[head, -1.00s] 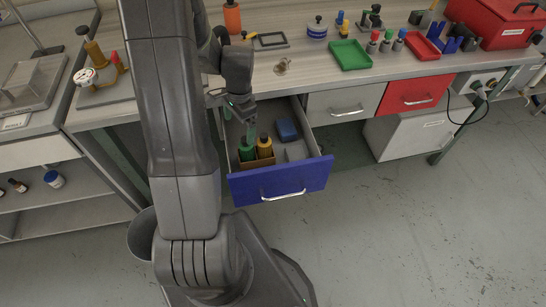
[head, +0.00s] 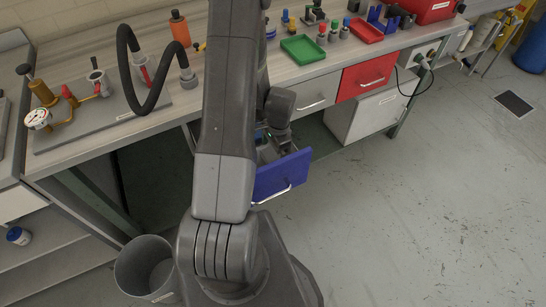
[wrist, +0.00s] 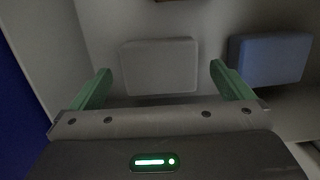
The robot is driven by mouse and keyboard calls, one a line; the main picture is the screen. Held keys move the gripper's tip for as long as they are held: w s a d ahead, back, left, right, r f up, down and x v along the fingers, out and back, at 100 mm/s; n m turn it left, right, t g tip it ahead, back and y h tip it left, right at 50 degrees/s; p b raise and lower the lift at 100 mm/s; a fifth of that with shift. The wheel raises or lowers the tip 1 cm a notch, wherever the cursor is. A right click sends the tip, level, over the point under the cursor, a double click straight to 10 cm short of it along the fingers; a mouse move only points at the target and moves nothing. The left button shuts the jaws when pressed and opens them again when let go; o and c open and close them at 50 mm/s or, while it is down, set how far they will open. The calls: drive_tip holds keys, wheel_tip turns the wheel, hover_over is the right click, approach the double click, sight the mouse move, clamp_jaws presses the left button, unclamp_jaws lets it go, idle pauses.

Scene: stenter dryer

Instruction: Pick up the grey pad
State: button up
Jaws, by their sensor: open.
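The grey pad (wrist: 158,67) is a flat rounded block lying on the floor of the open blue-fronted drawer (head: 281,177). In the wrist view it sits between and just beyond the two green fingers of my gripper (wrist: 152,84). The fingers are spread wider than the pad, with a gap on each side, and hold nothing. In the head view my arm hides most of the drawer's inside, and the pad cannot be made out there.
A blue block (wrist: 270,60) lies right of the pad, close to my right finger. The drawer walls enclose the space. On the bench above stand a green tray (head: 303,50) and a red tray (head: 366,31). A grey bin (head: 147,268) stands on the floor.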

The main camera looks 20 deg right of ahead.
drive_tip(key=shift+a+f, duration=0.15)
drive_tip(key=shift+f, duration=1.1)
drive_tip(key=c, duration=1)
drive_tip(key=shift+r, duration=0.1)
